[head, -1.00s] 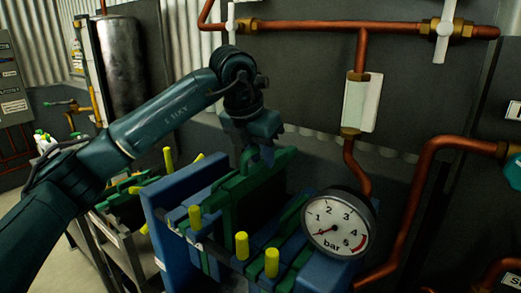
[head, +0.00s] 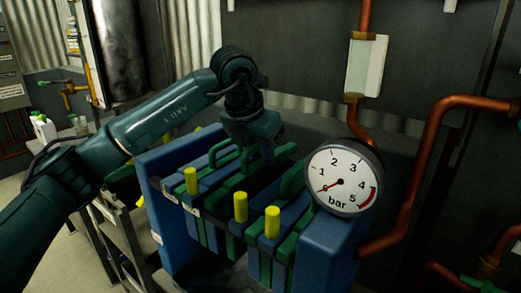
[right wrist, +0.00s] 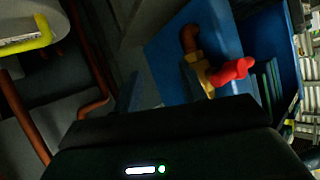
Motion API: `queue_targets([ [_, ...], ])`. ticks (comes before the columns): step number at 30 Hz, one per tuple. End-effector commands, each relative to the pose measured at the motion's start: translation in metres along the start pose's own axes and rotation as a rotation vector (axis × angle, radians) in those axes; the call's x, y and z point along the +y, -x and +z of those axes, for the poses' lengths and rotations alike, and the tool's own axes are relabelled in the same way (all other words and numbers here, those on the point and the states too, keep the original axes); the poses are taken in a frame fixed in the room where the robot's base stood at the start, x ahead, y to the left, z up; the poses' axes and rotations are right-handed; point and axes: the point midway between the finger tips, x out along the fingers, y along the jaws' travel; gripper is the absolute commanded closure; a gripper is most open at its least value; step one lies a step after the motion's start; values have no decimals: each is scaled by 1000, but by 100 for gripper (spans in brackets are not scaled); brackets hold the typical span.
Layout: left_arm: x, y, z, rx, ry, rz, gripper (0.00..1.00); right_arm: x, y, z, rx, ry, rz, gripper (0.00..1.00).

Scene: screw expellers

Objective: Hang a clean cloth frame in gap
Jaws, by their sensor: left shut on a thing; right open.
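The blue filter press (head: 160,215) stands in the middle of the head view, with a row of blue plates and green frames between its end blocks. My left gripper (head: 262,148) is above the row, shut on the top of a dark green cloth frame (head: 238,183). The frame is upright, its lower part down among the plates; whether it is fully seated is hidden. Yellow handles (head: 241,207) stick out along the near side. My right gripper (right wrist: 182,95) is open and empty in the right wrist view, near the press.
A pressure gauge (head: 343,179) stands at the right end of the press. Copper pipes (head: 425,150) run along the wall on the right. A red valve handle (right wrist: 230,72) shows in the right wrist view. A metal cart (head: 118,235) is left of the press.

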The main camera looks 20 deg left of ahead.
Motion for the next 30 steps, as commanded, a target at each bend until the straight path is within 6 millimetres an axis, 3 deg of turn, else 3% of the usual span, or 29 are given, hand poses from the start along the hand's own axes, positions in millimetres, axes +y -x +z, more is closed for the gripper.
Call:
queue_targets([
  [8, 0, 0, 0, -3, 0, 0, 100, -1, 1, -3, 6, -2, -2, 58],
  [9, 0, 0, 0, -2, 0, 0, 76, -1, 1, -3, 6, -2, -2, 58],
  [18, 0, 0, 0, -1, 0, 0, 52, -1, 1, -1, 3, 1, -3, 58],
  [26, 0, 0, -1, 1, 0, 1, 52, 0, 0, 2, -5, 2, -2, 58],
  [30, 0, 14, 0, -3, 0, 1, 52, 0, 0, 4, -6, 1, -3, 58],
])
